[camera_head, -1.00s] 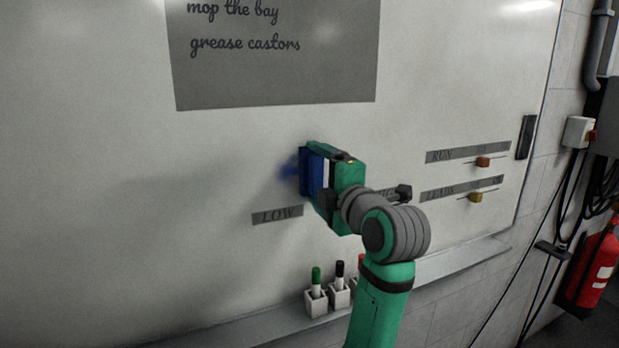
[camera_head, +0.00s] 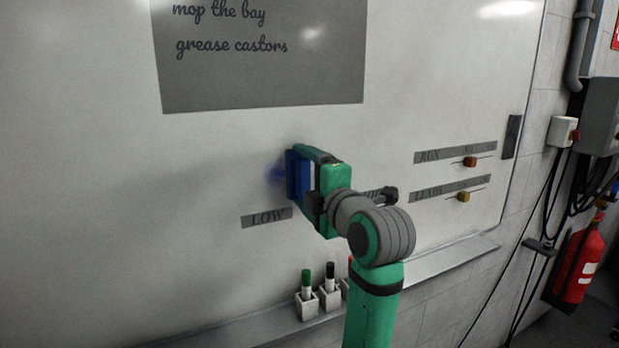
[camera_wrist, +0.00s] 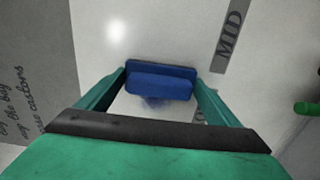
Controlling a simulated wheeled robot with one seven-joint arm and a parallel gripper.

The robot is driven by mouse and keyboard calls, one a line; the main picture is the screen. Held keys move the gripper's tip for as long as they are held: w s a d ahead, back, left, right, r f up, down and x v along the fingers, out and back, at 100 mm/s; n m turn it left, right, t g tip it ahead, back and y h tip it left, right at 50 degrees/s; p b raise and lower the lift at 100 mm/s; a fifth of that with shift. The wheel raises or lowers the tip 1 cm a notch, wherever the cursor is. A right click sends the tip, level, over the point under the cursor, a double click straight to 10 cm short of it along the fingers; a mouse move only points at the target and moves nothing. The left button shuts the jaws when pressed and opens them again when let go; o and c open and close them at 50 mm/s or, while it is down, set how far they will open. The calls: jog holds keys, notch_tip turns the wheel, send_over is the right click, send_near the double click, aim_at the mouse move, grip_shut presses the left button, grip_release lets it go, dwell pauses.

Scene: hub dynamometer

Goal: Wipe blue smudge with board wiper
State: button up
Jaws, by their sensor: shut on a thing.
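My gripper (camera_head: 308,182) is shut on a blue board wiper (camera_head: 293,174), holding it at the whiteboard (camera_head: 120,180). The wiper also shows between my fingers in the wrist view (camera_wrist: 160,82). A faint blue smudge (camera_head: 275,173) shows on the board just left of the wiper, above the LOW label (camera_head: 266,217). In the wrist view the smudge (camera_wrist: 155,103) lies right beside the wiper's edge. The wiper hides part of the board, and I cannot tell whether it is pressed against the surface.
A grey note panel (camera_head: 260,85) is above. Green (camera_head: 306,283) and black (camera_head: 330,277) markers stand in holders on the ledge (camera_head: 440,265) below. Sliders (camera_head: 470,161) are at the right. A red extinguisher (camera_head: 580,265) stands far right. The board's left side is clear.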

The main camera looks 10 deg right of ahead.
aim_at(277, 175)
jog(key=shift+s+a, duration=0.25)
jog(key=shift+a, duration=0.75)
jog(key=shift+s+a, duration=0.25)
jog(key=shift+a, duration=0.75)
jog(key=shift+a, duration=0.1)
